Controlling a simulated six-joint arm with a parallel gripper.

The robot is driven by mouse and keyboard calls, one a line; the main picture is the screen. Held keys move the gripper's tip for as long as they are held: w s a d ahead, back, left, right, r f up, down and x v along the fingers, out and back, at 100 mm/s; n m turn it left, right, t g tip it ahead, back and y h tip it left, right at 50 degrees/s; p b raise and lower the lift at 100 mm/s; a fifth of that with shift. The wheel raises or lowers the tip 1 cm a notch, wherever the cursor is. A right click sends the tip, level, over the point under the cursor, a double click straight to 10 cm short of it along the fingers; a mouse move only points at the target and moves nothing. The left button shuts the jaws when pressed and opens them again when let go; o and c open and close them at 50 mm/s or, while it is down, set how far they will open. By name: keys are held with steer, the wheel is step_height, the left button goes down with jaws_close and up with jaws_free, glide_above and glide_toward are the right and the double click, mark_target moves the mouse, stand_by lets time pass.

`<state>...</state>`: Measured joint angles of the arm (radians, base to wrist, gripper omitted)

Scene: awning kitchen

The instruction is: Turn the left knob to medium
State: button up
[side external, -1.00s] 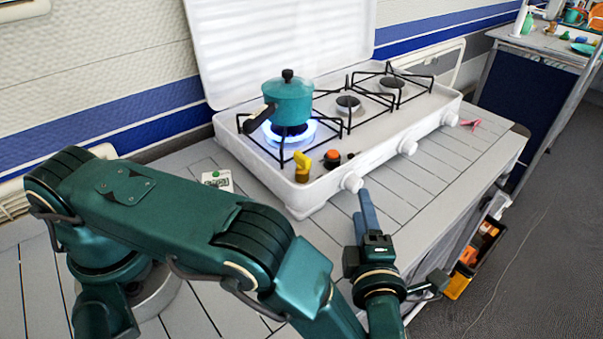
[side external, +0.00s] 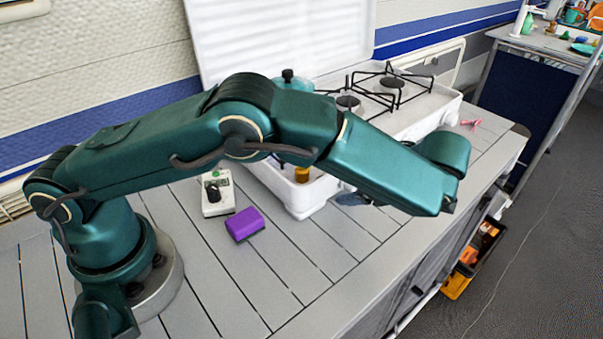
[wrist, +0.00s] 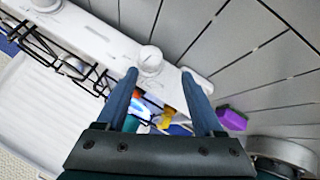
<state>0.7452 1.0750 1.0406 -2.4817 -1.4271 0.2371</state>
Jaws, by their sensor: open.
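The white gas stove (side external: 440,108) shows partly in the side view; my arm hides its front knobs there. In the wrist view the left knob (wrist: 150,60), round and white, sits on the stove's front face. My gripper (wrist: 159,74) is open, with its two blue fingers pointing toward the knob. The knob appears just beyond the fingertips, between their lines, nearer the left finger. I cannot tell whether they touch. A second white knob (wrist: 45,4) is at the top left. The knob's setting is not readable.
A purple block (side external: 245,224) and a white device with a black dial (side external: 217,195) lie on the slatted counter.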

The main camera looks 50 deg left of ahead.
steer(key=r+m+h, duration=0.1)
steer(key=w+m+h, duration=0.1)
steer(key=r+m+h, duration=0.1)
steer(key=shift+w+d+r, duration=0.3)
steer(key=shift+d, duration=0.1)
steer(key=shift+x, duration=2.5)
steer(key=shift+s+d, duration=0.1)
jaws_close()
jaws_free()
